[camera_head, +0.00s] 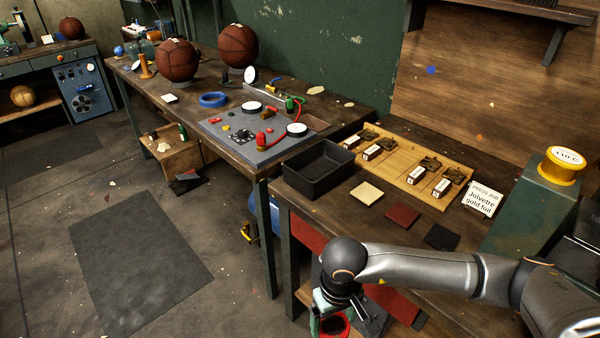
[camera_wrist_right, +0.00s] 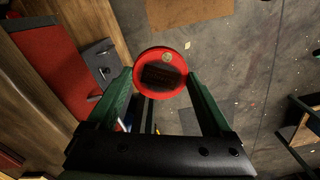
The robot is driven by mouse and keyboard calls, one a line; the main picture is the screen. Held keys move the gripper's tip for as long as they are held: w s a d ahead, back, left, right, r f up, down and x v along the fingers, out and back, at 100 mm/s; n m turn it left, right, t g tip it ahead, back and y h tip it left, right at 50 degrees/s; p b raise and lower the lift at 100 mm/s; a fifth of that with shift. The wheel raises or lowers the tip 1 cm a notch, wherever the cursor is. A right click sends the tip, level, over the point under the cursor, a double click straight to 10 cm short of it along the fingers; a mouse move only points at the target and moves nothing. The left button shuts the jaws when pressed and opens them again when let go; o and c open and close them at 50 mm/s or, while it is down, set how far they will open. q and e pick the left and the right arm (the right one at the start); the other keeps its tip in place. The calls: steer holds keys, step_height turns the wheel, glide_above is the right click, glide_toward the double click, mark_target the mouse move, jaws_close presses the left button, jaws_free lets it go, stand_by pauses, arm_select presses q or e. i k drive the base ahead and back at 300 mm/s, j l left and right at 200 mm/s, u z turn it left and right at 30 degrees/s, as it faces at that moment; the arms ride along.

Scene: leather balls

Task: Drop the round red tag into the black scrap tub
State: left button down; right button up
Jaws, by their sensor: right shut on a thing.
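My right gripper (camera_head: 334,318) is low at the bottom of the head view, in front of the right table's edge and apart from the tub. It is shut on the round red tag (camera_wrist_right: 160,73), held between its two green fingers; the tag has a dark rectangular mark and a small pale spot. In the head view only part of the tag's red shows beneath the wrist. The black scrap tub (camera_head: 303,183) is an open rectangular bin at the left end of the right table, up and left of the gripper. Its visible floor looks empty. My left gripper is not in view.
A grey panel (camera_head: 262,141) with parts is on the left table. The floor at left is mostly clear.

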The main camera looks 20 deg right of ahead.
mark_target(319, 168)
steer(key=i+j, duration=0.65)
steer(key=i+j+z, duration=0.55)
steer(key=k+l, duration=0.05)
